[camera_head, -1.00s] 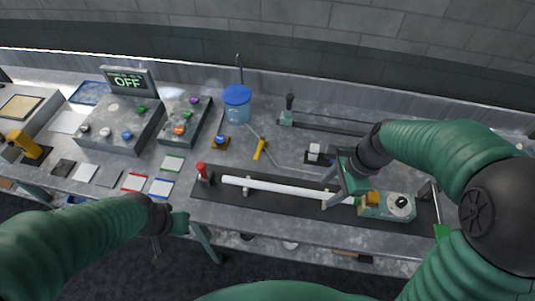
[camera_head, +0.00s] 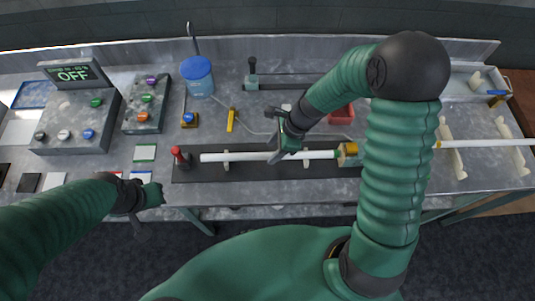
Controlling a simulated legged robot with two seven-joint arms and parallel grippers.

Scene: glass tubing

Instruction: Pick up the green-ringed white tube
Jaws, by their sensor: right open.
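A white tube (camera_head: 245,157) lies horizontally above a dark mat on the bench, on small supports. A green band (camera_head: 321,154) shows near its right end, beside a brass-coloured chuck (camera_head: 348,149). My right gripper (camera_head: 277,156) is open and points down at the tube's middle, partly hiding it. I cannot tell whether the fingers touch it. A second white tube (camera_head: 490,143) with a yellowish end rests on pale stands at the right. My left gripper (camera_head: 150,195) hangs at the bench's front edge, away from the tubes; its jaws are unclear.
A red-topped post (camera_head: 180,156) stands at the tube's left end. A blue-lidded container (camera_head: 198,76), a yellow tool (camera_head: 231,120) and a red bin (camera_head: 342,114) stand behind. Control boxes (camera_head: 75,122) and a screen reading OFF (camera_head: 73,74) are at left.

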